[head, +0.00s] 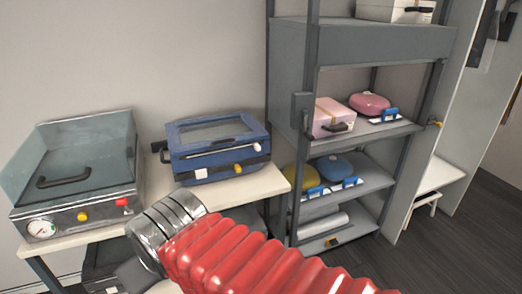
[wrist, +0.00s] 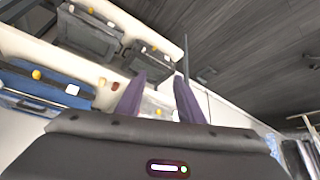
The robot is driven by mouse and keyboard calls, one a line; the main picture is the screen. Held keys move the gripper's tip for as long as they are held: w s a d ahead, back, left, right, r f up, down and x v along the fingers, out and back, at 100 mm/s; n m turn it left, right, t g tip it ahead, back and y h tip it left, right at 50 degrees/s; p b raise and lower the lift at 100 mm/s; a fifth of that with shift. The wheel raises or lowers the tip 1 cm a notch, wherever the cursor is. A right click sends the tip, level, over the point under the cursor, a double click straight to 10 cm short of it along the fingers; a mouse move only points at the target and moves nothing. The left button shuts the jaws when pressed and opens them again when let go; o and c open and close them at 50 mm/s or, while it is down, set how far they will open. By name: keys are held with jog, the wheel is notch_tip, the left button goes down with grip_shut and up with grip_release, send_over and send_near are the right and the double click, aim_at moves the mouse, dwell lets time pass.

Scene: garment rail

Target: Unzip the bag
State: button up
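A blue bag-like case (head: 215,148) with a windowed top sits on the pale table in the head view. A light rod or zip strip (head: 215,150) runs along its front, with a yellow knob (head: 237,168) below. What looks like the same blue case (wrist: 38,88) shows tilted at the left edge of the wrist view, partly cut off. My gripper (wrist: 160,75) shows two purple fingers apart with nothing held between them. The case lies to the left of the fingers, not between them. My gripper is out of sight in the head view.
A steel machine with a clear cover (head: 80,165) stands left of the case. A grey shelf rack (head: 362,45) with pink, yellow and blue bags stands at the right. Dark cases (wrist: 90,32) show at the top of the wrist view. Dark floor (wrist: 260,40) is open beyond.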

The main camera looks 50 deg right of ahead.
jog(key=w+d+m+t+h, duration=0.2)
jog(key=w+d+h, duration=0.1)
jog(key=w+d, duration=0.9)
jog(key=m+t+h, duration=0.4)
jog(key=t+h, duration=0.2)
jog(key=t, duration=0.1)
send_near(259, 148)
jog(key=v, duration=0.5)
jog(key=shift+d+f, duration=0.2)
jog(key=shift+d, duration=0.05)
jog(key=shift+w, duration=0.1)
jog(key=x, duration=1.3)
jog(key=shift+w+d+r, duration=0.1)
jog(key=shift+w, duration=0.3)
jog(key=shift+c, duration=0.4)
